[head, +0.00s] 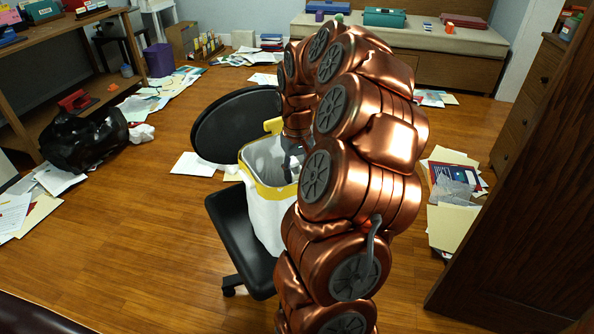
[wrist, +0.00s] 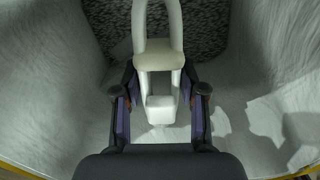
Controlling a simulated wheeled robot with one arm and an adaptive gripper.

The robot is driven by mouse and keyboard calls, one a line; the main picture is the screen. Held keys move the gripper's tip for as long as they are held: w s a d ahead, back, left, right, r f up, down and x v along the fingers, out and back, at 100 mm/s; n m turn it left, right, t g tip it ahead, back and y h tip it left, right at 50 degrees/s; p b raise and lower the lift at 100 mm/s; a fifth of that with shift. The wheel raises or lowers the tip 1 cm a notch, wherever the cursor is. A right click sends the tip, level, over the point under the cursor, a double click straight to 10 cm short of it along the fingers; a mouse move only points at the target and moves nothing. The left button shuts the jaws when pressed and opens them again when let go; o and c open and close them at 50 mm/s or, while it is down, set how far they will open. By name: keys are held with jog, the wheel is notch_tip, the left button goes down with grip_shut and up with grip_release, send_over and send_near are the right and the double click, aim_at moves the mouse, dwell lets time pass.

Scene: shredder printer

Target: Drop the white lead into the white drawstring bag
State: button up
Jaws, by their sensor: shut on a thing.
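The white drawstring bag (head: 265,215) stands open on the seat of a black office chair, with a yellow band around its rim. My arm arches over and its end reaches down into the bag's mouth. In the wrist view my gripper (wrist: 160,108) is shut on the white lead (wrist: 159,58), which has a blocky end between the fingers and a loop rising above it. The bag's pale inner walls (wrist: 55,85) surround the gripper and lead, with the yellow rim at the lower corners. In the head view the lead cannot be made out.
The black chair (head: 232,238) carries the bag. A black bin bag (head: 85,140) and scattered papers (head: 150,97) lie to the left. More papers (head: 455,190) and a dark wooden panel (head: 520,230) are on the right. Wooden floor left of the chair is mostly clear.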

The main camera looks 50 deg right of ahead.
jog(key=shift+f+b, duration=0.45)
jog(key=shift+f, duration=0.7)
jog(key=o, duration=1.3)
notch_tip(320, 180, up, 12)
jog(key=shift+f, duration=0.15)
